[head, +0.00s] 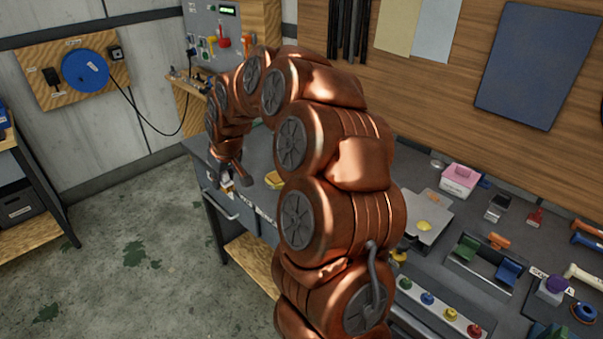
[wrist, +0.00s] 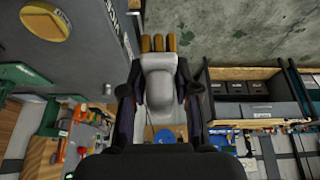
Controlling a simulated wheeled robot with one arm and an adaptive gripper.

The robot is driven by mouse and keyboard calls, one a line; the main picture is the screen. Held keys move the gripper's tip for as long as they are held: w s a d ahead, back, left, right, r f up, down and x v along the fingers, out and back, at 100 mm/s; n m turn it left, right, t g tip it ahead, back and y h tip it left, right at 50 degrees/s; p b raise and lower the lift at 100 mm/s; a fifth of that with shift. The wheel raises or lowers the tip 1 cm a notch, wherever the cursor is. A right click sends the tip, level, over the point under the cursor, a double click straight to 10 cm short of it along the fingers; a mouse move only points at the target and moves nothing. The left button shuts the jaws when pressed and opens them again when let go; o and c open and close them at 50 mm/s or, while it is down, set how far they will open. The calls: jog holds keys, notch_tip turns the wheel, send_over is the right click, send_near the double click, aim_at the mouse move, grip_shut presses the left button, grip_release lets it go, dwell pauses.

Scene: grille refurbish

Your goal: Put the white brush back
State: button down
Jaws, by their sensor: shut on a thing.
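My gripper (wrist: 160,88) is shut on the white brush (wrist: 159,64) in the wrist view. The brush has a pale rounded body between the two dark fingers, with several orange-brown tufts at its far end. In the head view my gripper (head: 228,178) is small and far off, at the left end of the dark workbench, near its front edge. A small pale part of the brush seems to show there, but details are too small to tell. The wrist view shows the floor beyond the brush. No holder for the brush can be made out.
A round yellow piece (wrist: 43,15) lies on the grey bench surface beside my gripper. A grey panel with a red part (head: 223,41) stands behind. My arm hides the bench's middle. A pink box (head: 460,178) and a knob rail (head: 440,310) are at right. Floor (head: 130,240) is clear at left.

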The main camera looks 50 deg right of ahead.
jog(key=s+d+b, duration=0.2)
jog(key=s+d, duration=0.2)
jog(key=d, duration=0.6)
jog(key=s+d+b, duration=0.3)
jog(key=s+d, duration=0.2)
jog(key=d, duration=0.5)
jog(key=shift+s+m+b, duration=0.3)
jog(key=shift+m+b, duration=0.05)
jog(key=shift+m, duration=0.05)
jog(key=shift+s+b, duration=0.1)
jog(key=shift+b, duration=0.3)
jog(key=shift+f+b, duration=4.1)
jog(key=shift+f, duration=2.6)
jog(key=shift+f, duration=0.25)
jog(key=c, duration=0.8)
grip_release()
jog(key=shift+o, duration=0.2)
